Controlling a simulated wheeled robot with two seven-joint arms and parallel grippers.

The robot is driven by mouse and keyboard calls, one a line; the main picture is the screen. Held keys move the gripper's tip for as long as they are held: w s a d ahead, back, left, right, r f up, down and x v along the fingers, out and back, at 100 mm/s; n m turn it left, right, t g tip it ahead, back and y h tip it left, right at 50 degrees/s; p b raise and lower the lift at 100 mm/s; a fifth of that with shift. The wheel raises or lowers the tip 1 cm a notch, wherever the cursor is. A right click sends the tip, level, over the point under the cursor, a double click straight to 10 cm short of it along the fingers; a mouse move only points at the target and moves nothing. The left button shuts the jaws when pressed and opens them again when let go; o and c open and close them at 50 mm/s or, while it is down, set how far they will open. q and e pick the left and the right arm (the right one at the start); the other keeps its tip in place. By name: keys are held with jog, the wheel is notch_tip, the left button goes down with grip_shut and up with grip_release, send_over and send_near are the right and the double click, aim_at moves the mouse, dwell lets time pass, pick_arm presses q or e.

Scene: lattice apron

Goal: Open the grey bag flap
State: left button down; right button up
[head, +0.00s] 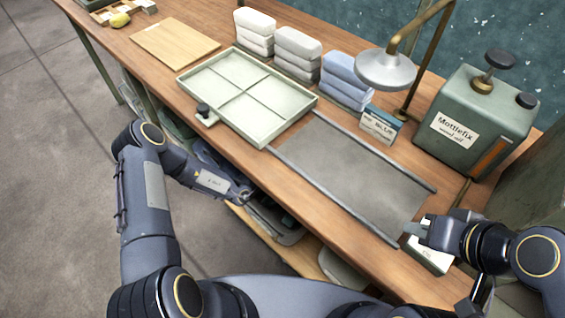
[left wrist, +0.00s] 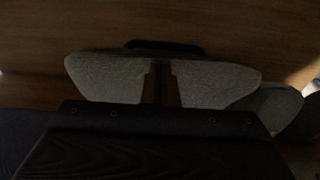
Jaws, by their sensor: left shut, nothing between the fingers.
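My left gripper (head: 246,194) is low at the front edge of the bench, close to the shelf space under it.
Another grey rounded form (left wrist: 275,108) lies at the right in the wrist view. On the wooden bench (head: 235,152) are a pale divided tray (head: 240,88), a grey mat with metal rails (head: 345,170), folded cloth stacks (head: 297,46), a lamp (head: 385,69) and a green can (head: 470,115).

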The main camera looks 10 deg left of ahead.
pick_arm(q)
jog(key=shift+w+d+r, duration=0.15)
jog(key=shift+w+d, duration=0.05)
jog(key=shift+w, duration=0.05)
dwell(0.3)
jog(key=f+v, duration=0.1)
jog(key=v, duration=0.6)
jog(key=shift+s+a+r, duration=0.25)
jog(key=shift+s+r, duration=0.15)
jog(key=shift+r, duration=0.05)
